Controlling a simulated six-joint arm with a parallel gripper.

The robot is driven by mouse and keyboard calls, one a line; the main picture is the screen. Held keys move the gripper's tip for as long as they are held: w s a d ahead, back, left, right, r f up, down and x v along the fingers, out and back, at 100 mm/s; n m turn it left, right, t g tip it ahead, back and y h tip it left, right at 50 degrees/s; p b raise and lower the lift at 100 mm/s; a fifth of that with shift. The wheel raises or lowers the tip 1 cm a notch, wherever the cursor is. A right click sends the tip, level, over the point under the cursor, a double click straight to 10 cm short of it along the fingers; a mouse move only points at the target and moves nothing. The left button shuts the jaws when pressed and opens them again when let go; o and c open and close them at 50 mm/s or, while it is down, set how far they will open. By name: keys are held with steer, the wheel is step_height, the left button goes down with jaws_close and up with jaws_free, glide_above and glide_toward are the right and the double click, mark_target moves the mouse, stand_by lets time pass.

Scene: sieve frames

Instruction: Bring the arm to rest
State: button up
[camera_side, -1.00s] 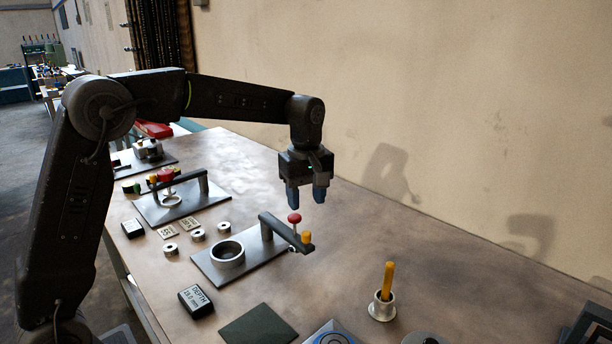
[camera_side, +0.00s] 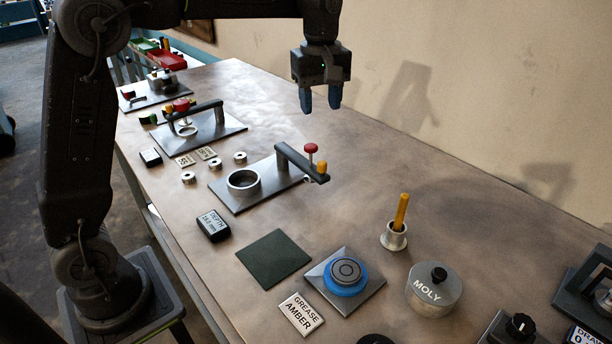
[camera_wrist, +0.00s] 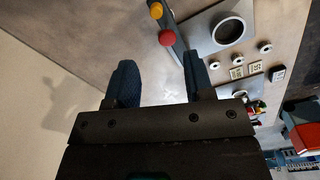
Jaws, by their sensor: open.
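My gripper (camera_side: 321,108) hangs with its blue fingers pointing down, open and empty, above the back part of the workbench (camera_side: 225,265). It is apart from everything on the bench. In the wrist view the two blue fingers of my gripper (camera_wrist: 158,85) stand apart with bare bench between them. The nearest fixture is a metal plate (camera_side: 228,200) with a round ring (camera_side: 243,182) and a dark arm (camera_side: 300,163) carrying a red knob (camera_side: 311,148) and a yellow knob (camera_side: 322,168). The fixture also shows in the wrist view, with its ring (camera_wrist: 229,29).
A second fixture (camera_side: 215,132) stands farther back. In front are a depth gauge (camera_side: 213,227), a dark green mat (camera_side: 272,258), a blue-ringed device (camera_side: 346,275), a MOLY tin (camera_side: 433,291), a GREASE AMBER card (camera_side: 301,314) and a cup (camera_side: 393,237) with a yellow stick (camera_side: 401,211). A wall runs behind.

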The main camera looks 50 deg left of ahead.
steer(key=s+d+r+m+t, duration=0.1)
steer(key=s+r+m+t, duration=0.15)
steer(key=s+m, duration=0.8)
steer(key=s+f+m+t, duration=0.1)
steer(key=s+f, duration=0.2)
steer(key=s, duration=0.4)
steer(key=s+f+m+t, duration=0.2)
steer(key=s+f, duration=0.1)
steer(key=s, duration=0.4)
steer(key=shift+s+d+f, duration=0.15)
steer(key=shift+d+f, duration=0.15)
steer(key=shift+d, duration=0.15)
